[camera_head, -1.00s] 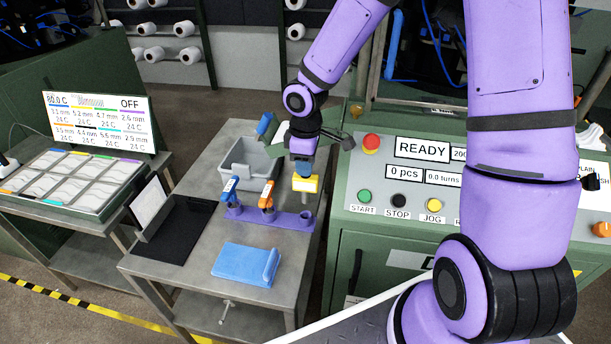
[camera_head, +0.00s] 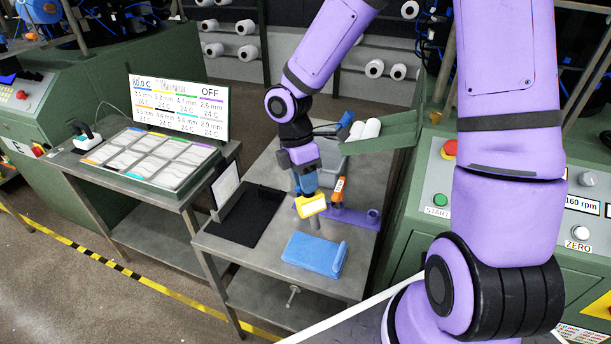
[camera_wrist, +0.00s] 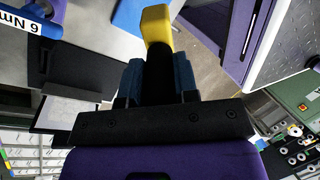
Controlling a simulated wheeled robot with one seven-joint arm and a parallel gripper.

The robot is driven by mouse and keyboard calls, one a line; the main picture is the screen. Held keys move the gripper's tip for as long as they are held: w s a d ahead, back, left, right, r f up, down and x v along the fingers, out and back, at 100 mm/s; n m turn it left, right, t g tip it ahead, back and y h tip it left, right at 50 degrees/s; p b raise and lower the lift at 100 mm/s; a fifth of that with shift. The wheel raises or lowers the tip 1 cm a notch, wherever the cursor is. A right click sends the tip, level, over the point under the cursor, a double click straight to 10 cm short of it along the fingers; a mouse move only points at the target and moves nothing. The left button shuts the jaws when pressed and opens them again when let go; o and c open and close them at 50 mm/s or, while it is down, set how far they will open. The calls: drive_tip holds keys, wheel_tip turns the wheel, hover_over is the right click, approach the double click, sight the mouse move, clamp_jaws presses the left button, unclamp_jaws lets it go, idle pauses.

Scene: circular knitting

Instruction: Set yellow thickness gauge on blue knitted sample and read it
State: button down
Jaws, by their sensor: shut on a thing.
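The yellow gauge (camera_head: 311,205) is held upright in my gripper (camera_head: 307,187), with a pale foot below its yellow body. My gripper is shut on it, and its blue fingers flank the dark handle. In the wrist view the yellow gauge (camera_wrist: 157,24) shows beyond the gripper fingers (camera_wrist: 160,80). The blue knitted sample (camera_head: 312,255) lies on the steel table in front of the gauge, with a raised blue edge on its right. The gauge appears above the table, behind the sample and apart from it. Its face cannot be read.
A purple rack (camera_head: 355,217) behind the sample holds an orange-handled tool (camera_head: 338,190); its left part is hidden by my gripper. A black mat (camera_head: 247,217) lies at left. A heated panel stand (camera_head: 150,158) stands left.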

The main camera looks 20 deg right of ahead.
sight(306, 199)
wheel_tip(306, 199, down, 2)
drive_tip(key=shift+a+f, duration=0.1)
drive_tip(key=shift+f, duration=2)
idle(2.0)
drive_tip(key=shift+r, duration=3.5)
